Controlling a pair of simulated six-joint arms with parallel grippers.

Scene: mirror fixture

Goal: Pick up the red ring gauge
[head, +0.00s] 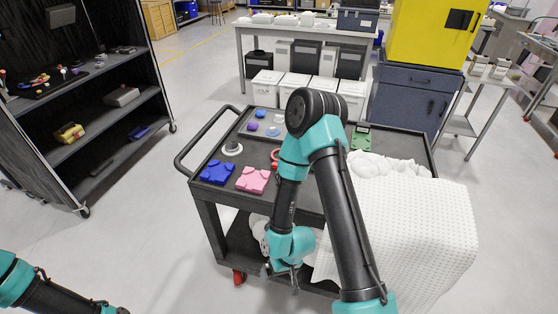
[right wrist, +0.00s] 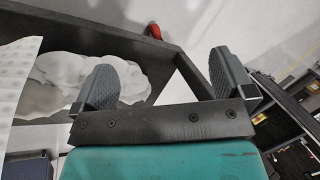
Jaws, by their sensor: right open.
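The red ring gauge (head: 275,158) lies on the top of the black cart (head: 205,186) in the head view. My right arm covers part of it, so only its left side shows. My right gripper (head: 281,272) hangs low at the cart's near side, below the top and well away from the ring. In the right wrist view its two grey fingers stand wide apart with nothing between them (right wrist: 165,78). The ring is not seen in that view. My left arm shows at the bottom left of the head view, but its gripper is not visible.
A blue block (head: 217,172) and a pink block (head: 252,180) lie at the cart's near left. A white ring (head: 232,148), small discs and a green device (head: 361,137) are farther back. White dimpled cloth (head: 420,220) drapes the right side. A dark shelf (head: 95,75) stands left.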

